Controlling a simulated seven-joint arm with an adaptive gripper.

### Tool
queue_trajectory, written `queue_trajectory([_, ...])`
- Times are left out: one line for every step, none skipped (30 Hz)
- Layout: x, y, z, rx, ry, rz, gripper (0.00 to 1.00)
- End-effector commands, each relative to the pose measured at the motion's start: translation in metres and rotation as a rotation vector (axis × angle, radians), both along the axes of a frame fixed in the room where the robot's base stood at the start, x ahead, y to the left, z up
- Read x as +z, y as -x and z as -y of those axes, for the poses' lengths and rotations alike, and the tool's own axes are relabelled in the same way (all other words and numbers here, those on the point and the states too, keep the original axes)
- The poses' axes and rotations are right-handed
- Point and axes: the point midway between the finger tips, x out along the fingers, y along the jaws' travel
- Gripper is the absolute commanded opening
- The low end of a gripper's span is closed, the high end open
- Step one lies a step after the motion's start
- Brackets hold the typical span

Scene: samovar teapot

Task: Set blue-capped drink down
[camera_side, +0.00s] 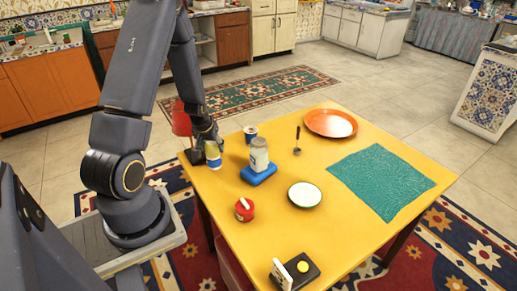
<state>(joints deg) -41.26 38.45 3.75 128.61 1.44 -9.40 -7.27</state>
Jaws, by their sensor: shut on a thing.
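A small white and blue drink container (214,163) is at the left edge of the yellow table (320,233). My gripper (211,147) is at its upper part, shut on it from above. The fingers hide its top, so I cannot see the cap. The container looks upright. I cannot tell whether its bottom touches the table.
A jar (259,157) stands on a blue block (259,175), right of my gripper. A small cup (251,132) is behind. A red lamp (181,119) stands close behind my gripper. The teal cloth (380,180) is bare.

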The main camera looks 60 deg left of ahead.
Motion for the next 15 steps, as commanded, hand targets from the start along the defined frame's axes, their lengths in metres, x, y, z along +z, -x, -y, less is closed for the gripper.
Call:
queue_trajectory([-0.005,0.000,0.000,0.000,0.000,0.000,0.10])
queue_trajectory([-0.009,0.000,0.000,0.000,0.001,-0.001,0.10])
queue_trajectory([-0.014,0.000,0.000,0.000,0.000,0.000,0.10])
queue_trajectory([-0.019,0.000,0.000,0.000,0.002,-0.001,0.10])
queue_trajectory([-0.024,0.000,0.000,0.000,0.001,-0.001,0.10])
queue_trajectory([-0.030,0.000,0.000,0.000,0.002,-0.001,0.10])
queue_trajectory([-0.034,0.000,0.000,0.000,0.002,-0.001,0.10])
queue_trajectory([-0.037,0.000,0.000,0.000,0.001,-0.001,0.10])
queue_trajectory([-0.040,0.000,0.000,0.000,0.000,0.000,0.10])
queue_trajectory([-0.041,0.000,0.000,0.000,-0.001,0.001,0.10])
queue_trajectory([-0.042,0.000,0.000,0.001,-0.001,0.001,0.10])
queue_trajectory([-0.042,0.000,0.000,0.001,-0.001,0.002,0.10])
queue_trajectory([-0.042,0.000,0.000,0.001,-0.002,0.002,0.10])
queue_trajectory([-0.042,-0.001,0.000,0.000,-0.002,0.002,0.10])
queue_trajectory([-0.042,-0.001,-0.001,0.000,-0.002,0.002,0.10])
